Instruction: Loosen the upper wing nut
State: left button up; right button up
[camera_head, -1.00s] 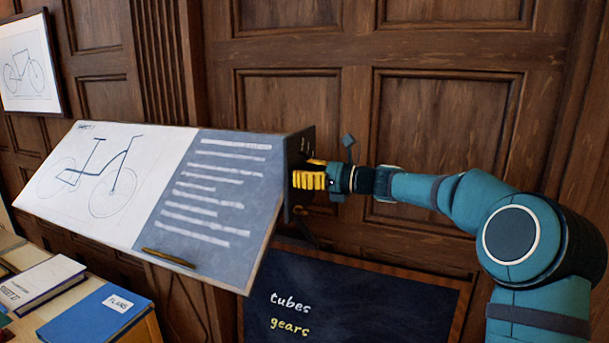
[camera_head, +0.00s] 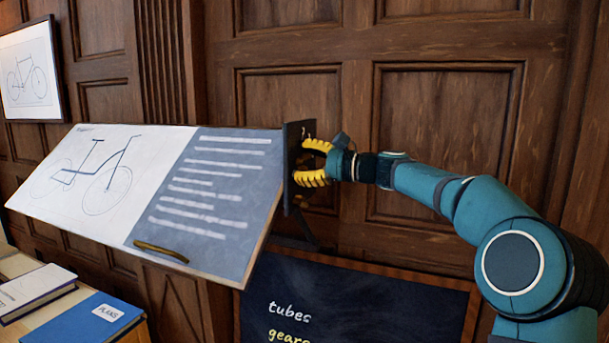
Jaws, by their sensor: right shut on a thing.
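The tilted drafting board (camera_head: 200,240) carries a bicycle drawing on its left and a blue sheet with white lines on its right. A dark bracket plate (camera_head: 293,195) stands at the board's right edge. My right gripper (camera_head: 304,162) reaches in from the right against this plate. Its two yellow fingers lie one above the other, and it is shut on the upper wing nut at the plate. The nut itself is too small and too covered by the fingers to make out. My left gripper is not in view.
A chalkboard (camera_head: 370,305) reading "tubes" and "gears" stands below the board. Books, one a blue "PLANS" book (camera_head: 92,322), lie at the lower left. A framed bicycle picture (camera_head: 30,75) hangs on the panelled wall. Space above my right forearm is clear.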

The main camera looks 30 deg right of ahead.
jog(key=n+b, duration=0.1)
jog(key=n, duration=0.1)
jog(key=n+b, duration=0.2)
jog(key=shift+f+n, duration=0.2)
jog(key=shift+n, duration=0.2)
jog(key=n+b, duration=0.3)
jog(key=shift+n, duration=0.3)
jog(key=n+b, duration=0.2)
jog(key=n, duration=0.2)
pick_arm(q)
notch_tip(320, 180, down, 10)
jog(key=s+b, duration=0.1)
jog(key=b, duration=0.1)
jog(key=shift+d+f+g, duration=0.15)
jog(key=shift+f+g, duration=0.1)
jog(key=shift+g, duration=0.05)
pick_arm(e)
jog(key=shift+f+n, duration=0.1)
jog(key=shift+n, duration=2)
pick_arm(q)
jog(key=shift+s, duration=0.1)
pick_arm(e)
jog(key=o, duration=1.2)
